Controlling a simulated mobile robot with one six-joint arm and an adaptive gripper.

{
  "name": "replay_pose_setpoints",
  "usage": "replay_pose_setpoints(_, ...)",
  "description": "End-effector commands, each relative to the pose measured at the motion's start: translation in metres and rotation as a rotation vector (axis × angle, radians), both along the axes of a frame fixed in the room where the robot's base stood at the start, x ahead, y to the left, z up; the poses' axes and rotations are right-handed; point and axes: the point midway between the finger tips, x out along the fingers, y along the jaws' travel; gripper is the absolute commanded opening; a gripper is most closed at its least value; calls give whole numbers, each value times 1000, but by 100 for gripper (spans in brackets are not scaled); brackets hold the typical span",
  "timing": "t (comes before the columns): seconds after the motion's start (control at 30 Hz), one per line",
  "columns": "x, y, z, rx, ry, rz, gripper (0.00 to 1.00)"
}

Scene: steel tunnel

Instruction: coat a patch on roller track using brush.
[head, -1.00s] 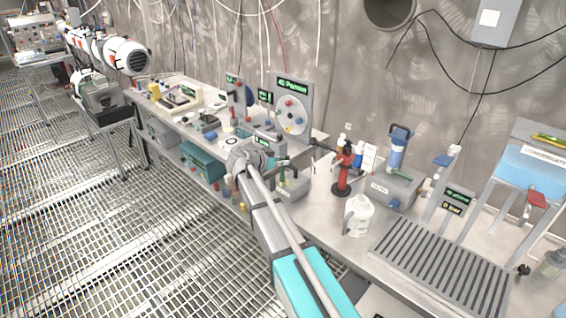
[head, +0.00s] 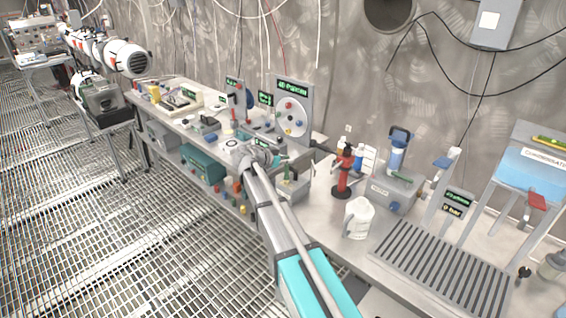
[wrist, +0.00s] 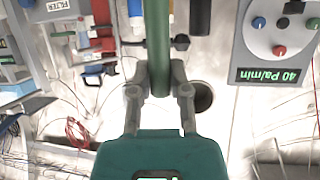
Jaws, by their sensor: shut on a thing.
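My gripper (wrist: 159,88) is shut on a green rod-like handle (wrist: 158,38) in the wrist view, one finger on each side. I take it for the brush; its bristles do not show. In the head view my gripper (head: 270,158) is over the middle of the bench, beside a small grey box (head: 293,188) with a green upright part at it. A grey slatted bed of parallel bars (head: 440,268), which looks like the roller track, lies at the front right, well apart from my gripper. No distinct patch shows on it.
A white jug (head: 358,218) and a red stand (head: 343,175) stand between my gripper and the slatted bed. Behind are a grey box with a blue filter (head: 397,155) and a dial panel (head: 292,115). Hanging cables line the wall.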

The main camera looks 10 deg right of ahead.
Motion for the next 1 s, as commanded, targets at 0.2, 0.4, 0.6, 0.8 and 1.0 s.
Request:
replay_pose_setpoints(0.2, 7, -9, 0, 0, 0, -1, 0)
replay_pose_setpoints(0.4, 7, -10, 0, 0, 0, 0, 0)
replay_pose_setpoints(0.6, 7, -10, 0, 0, 0, 0, 0)
replay_pose_setpoints(0.8, 7, -10, 9, 0, 0, 0, 0)
replay_pose_setpoints(1.0, 7, -10, 24, 0, 0, 0, 0)
